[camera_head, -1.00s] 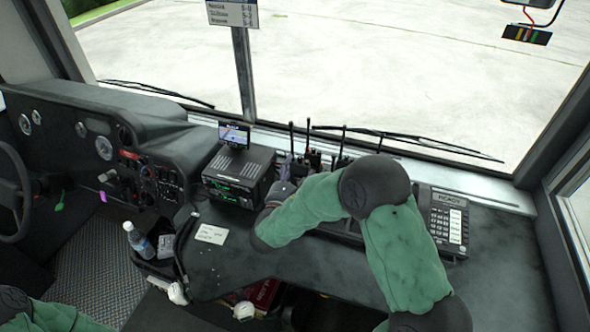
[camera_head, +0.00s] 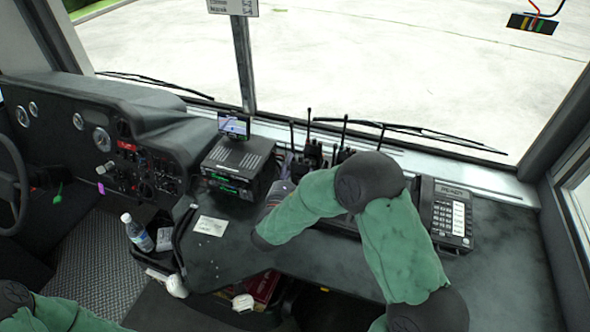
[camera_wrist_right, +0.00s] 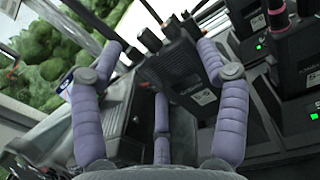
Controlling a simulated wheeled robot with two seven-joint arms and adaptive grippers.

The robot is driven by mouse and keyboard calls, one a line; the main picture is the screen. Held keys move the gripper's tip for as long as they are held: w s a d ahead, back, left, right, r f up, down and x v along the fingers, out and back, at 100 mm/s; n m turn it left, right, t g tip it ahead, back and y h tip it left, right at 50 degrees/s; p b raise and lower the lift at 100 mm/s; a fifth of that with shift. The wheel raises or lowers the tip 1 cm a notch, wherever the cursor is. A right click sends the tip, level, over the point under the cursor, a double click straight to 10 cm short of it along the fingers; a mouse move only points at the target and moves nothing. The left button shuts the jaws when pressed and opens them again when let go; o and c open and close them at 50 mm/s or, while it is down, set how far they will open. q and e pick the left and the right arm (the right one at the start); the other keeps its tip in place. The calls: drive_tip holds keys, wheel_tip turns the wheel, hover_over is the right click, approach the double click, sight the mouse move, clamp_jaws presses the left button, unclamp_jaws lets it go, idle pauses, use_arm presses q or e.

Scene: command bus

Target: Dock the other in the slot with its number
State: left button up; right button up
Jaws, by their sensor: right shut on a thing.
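My right gripper (camera_wrist_right: 165,70), with jointed purple fingers, is shut on a black handheld radio (camera_wrist_right: 182,78) in the right wrist view. The radio looks tilted there, with a pale label on its face. In the head view its antenna (camera_head: 291,134) rises just left of other radios, and my green arm hides most of the gripper. Two other radios stand upright in the charger, one (camera_head: 314,152) next to the held one and another (camera_head: 343,154) further right. They also show at the right of the wrist view (camera_wrist_right: 292,60), with green lights. My left gripper is out of view.
A radio box (camera_head: 236,165) with a small screen (camera_head: 233,124) stands left of the gripper. A desk phone (camera_head: 446,215) is to the right. A bottle (camera_head: 137,233) sits in a side tray. The dash is clear around the paper note (camera_head: 211,226).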

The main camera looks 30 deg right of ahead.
sight(297, 177)
drive_tip(key=shift+f+b, duration=0.9)
drive_tip(key=shift+f, duration=0.6)
drive_tip(key=shift+f+b, duration=0.6)
drive_tip(key=o, duration=1.7)
drive_tip(key=shift+f, duration=0.1)
drive_tip(key=shift+s+a, duration=0.1)
drive_tip(key=v, duration=1.1)
drive_tip(key=shift+s+a, duration=0.25)
drive_tip(key=shift+s, duration=0.1)
